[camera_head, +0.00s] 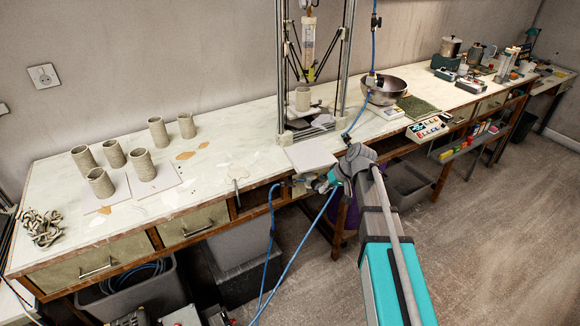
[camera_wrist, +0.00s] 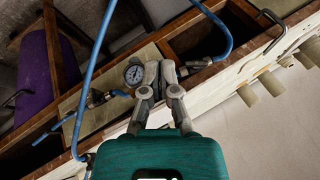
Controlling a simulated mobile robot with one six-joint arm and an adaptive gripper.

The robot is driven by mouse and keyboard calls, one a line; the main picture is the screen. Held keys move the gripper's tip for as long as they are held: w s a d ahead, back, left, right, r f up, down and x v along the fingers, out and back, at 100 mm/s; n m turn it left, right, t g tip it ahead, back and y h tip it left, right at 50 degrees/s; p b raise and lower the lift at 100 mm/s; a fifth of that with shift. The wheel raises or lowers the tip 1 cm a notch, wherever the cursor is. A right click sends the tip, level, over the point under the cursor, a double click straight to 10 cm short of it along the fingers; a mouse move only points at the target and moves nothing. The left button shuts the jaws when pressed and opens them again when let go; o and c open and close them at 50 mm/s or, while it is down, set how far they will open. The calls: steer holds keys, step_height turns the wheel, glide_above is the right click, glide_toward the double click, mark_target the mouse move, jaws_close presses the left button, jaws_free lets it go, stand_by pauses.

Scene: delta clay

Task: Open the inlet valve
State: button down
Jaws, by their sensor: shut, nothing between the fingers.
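My gripper (camera_wrist: 160,68) is shut with its fingertips together and nothing between them. In the wrist view, a round pressure gauge (camera_wrist: 133,73) with a white dial sits just left of the fingertips. A metal fitting (camera_wrist: 97,98) on a blue hose, possibly the inlet valve, lies left of the gauge, along the wooden table frame. I cannot tell its handle position. Another fitting shows right of the fingertips, partly behind them. In the head view, my gripper (camera_head: 322,184) is at the table's front edge beside the blue hose (camera_head: 273,210); the fittings there are small and partly hidden.
The worktable (camera_head: 215,160) carries several clay cylinders (camera_head: 143,164) at left and a delta clay printer frame (camera_head: 345,70) in the middle. A metal bowl (camera_head: 385,92) stands right of it. Blue hoses hang before the front edge. Bins (camera_head: 140,300) stand below.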

steer(key=w+a+r+y+p, duration=0.1)
steer(key=w+a+r+p, duration=0.2)
steer(key=r, duration=0.6)
steer(key=w+p, duration=0.2)
steer(key=w, duration=0.1)
steer(key=shift+n+t+y+p, duration=0.3)
steer(key=shift+n+t+p, duration=0.1)
steer(key=shift+w+a, duration=0.1)
steer(key=shift+a, duration=0.1)
steer(key=b, duration=0.9)
glide_toward(287, 183)
steer(key=w+a+f, duration=0.3)
steer(key=w, duration=0.1)
steer(key=shift+s+a+f+b, duration=0.3)
steer(key=shift+s+f+b, duration=0.15)
steer(key=shift+f, duration=0.2)
steer(key=shift+s+a+f+b, duration=0.25)
steer(key=shift+s+f+b, duration=0.2)
steer(key=shift+f, duration=0.15)
steer(key=shift+d, duration=0.1)
